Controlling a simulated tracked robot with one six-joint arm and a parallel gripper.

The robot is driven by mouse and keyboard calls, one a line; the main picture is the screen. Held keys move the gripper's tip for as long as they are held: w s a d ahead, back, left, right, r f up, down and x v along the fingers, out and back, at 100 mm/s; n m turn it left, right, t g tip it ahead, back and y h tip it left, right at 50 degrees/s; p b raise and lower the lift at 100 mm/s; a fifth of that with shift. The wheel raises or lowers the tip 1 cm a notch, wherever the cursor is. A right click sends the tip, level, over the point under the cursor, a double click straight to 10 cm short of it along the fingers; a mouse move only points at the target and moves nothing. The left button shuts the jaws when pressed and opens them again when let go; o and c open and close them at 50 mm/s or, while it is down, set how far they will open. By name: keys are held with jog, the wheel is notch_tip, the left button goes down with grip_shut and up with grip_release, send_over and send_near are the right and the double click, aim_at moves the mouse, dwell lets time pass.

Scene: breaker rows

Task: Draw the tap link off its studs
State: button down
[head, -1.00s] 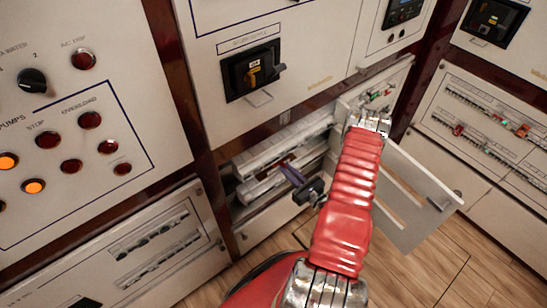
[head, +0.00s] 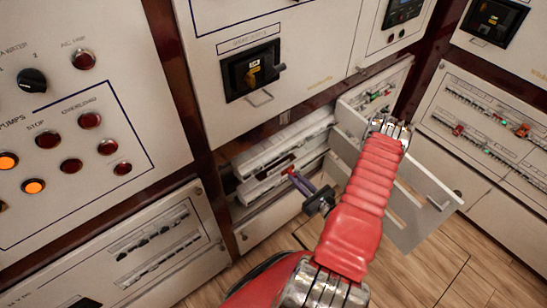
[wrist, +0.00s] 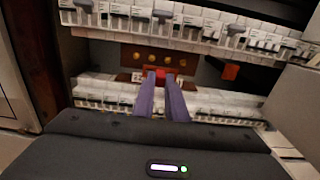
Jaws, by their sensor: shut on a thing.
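My gripper (head: 294,176) is shut on a small red piece, which I take to be the tap link (head: 290,170). In the wrist view the link (wrist: 160,74) shows as red between the two purple-grey fingertips (wrist: 163,77). Behind it is a brown stud board (wrist: 143,64) with a row of several brass studs (wrist: 152,57). The link appears to stand in front of the board, apart from the upper studs. Its back face and any lower studs are hidden by the fingers.
White breaker rows run above (wrist: 190,24) and below (wrist: 215,101) the board. An orange-red piece (wrist: 230,71) sits to its right. An open door panel (head: 410,205) stands right of the cubicle, close to my arm. Wooden floor (head: 460,270) is clear in front.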

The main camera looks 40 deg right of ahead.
jog(key=shift+s, duration=0.75)
